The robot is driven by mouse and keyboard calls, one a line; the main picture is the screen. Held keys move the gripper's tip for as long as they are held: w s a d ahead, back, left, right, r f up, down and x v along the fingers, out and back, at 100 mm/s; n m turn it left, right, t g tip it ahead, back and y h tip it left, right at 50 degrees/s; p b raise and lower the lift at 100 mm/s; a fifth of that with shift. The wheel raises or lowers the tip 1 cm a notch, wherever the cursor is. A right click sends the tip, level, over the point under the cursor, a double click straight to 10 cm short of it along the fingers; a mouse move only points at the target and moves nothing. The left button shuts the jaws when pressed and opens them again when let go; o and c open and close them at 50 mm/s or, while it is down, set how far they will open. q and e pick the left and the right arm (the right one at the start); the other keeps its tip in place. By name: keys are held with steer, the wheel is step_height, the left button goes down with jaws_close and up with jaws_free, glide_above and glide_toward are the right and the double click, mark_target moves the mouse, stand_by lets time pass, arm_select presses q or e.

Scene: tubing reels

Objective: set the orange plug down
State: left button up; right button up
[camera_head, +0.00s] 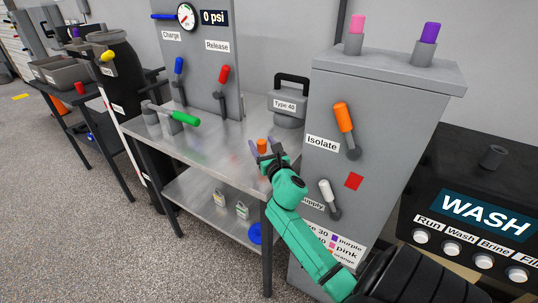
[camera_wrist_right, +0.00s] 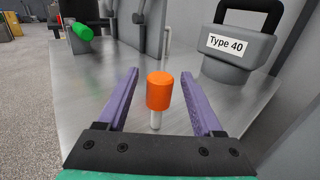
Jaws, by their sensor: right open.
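The orange plug (camera_wrist_right: 161,92) stands upright on the metal table (camera_wrist_right: 85,85), its pale stem pointing down onto the top. It also shows in the head view (camera_head: 262,146). My right gripper (camera_wrist_right: 159,90) is open, with one purple finger on each side of the plug and a visible gap on both sides. In the head view my right gripper (camera_head: 262,153) is over the table's right part, in front of the Type 40 block. My left gripper is not in view.
The Type 40 block (camera_head: 289,104) stands behind the plug. The grey Isolate cabinet (camera_head: 390,110) rises close on the right, with pink (camera_head: 357,24) and purple (camera_head: 430,33) plugs on top. A green-handled valve (camera_head: 184,118) is at the left; the table between is clear.

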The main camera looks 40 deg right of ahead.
steer(key=v, duration=0.8)
steer(key=shift+s+b, duration=0.2)
steer(key=shift+b, duration=0.2)
